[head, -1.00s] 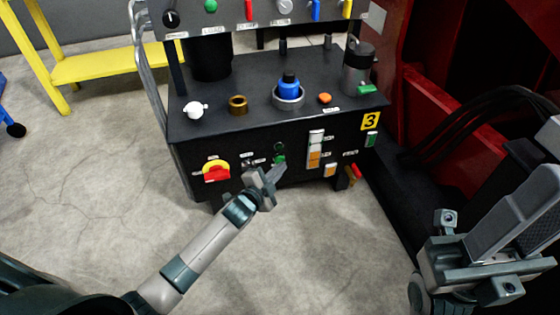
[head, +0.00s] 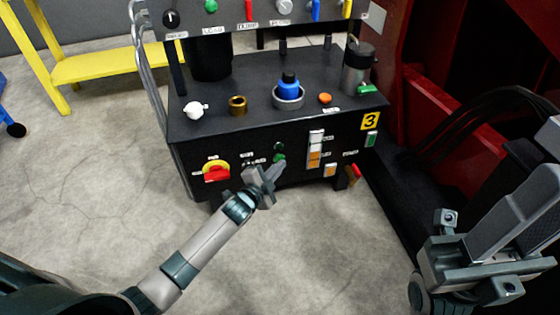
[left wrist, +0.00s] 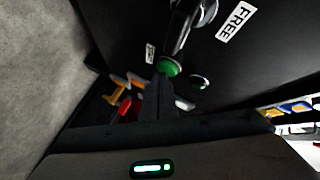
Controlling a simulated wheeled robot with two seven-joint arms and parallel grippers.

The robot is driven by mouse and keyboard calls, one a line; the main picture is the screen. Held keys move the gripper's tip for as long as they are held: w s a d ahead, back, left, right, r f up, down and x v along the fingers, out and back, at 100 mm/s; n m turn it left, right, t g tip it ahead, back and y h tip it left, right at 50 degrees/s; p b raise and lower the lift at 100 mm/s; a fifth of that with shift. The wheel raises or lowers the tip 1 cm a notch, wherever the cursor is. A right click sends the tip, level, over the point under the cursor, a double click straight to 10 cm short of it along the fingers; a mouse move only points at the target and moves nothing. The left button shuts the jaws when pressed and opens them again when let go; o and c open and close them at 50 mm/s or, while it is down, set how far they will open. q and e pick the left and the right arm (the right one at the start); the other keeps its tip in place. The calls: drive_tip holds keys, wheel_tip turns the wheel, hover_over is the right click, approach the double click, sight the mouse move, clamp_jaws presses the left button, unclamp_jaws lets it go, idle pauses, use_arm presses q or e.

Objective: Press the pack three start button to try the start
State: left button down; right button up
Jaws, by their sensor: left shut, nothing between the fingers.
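The black pack (head: 215,138) with a yellow 3 plate (head: 370,121) stands ahead. Two green buttons sit on its front, an upper one (head: 279,146) and a lower one (head: 279,159); their labels are too small to read. My left gripper (head: 279,170) is shut and empty, just below the lower green button. In the left wrist view its closed fingertips (left wrist: 161,82) point at a green button (left wrist: 168,67) and overlap its edge; I cannot tell whether they touch. Grey and teal parts of my right arm show at lower right; its jaws are not clear.
A red and yellow switch (head: 216,171) is left of the gripper. Orange and white buttons (head: 314,154) and a red handle (head: 355,172) are to the right. A yellow stand (head: 105,66) is at back left. Red machinery (head: 425,105) rises at right. The floor in front is clear.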

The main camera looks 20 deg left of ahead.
use_arm(q)
drive_tip(key=shift+s, duration=0.1)
drive_tip(key=shift+s+d+p, duration=0.45)
drive_tip(key=shift+s+p, duration=0.15)
drive_tip(key=shift+s, duration=0.05)
idle(0.4)
drive_tip(key=shift+s+d+p, duration=0.6)
drive_tip(key=shift+s+d, duration=0.1)
drive_tip(key=shift+s, duration=0.35)
drive_tip(key=shift+s+d+p, duration=0.55)
drive_tip(key=shift+s+d, duration=0.15)
drive_tip(key=shift+s, duration=0.35)
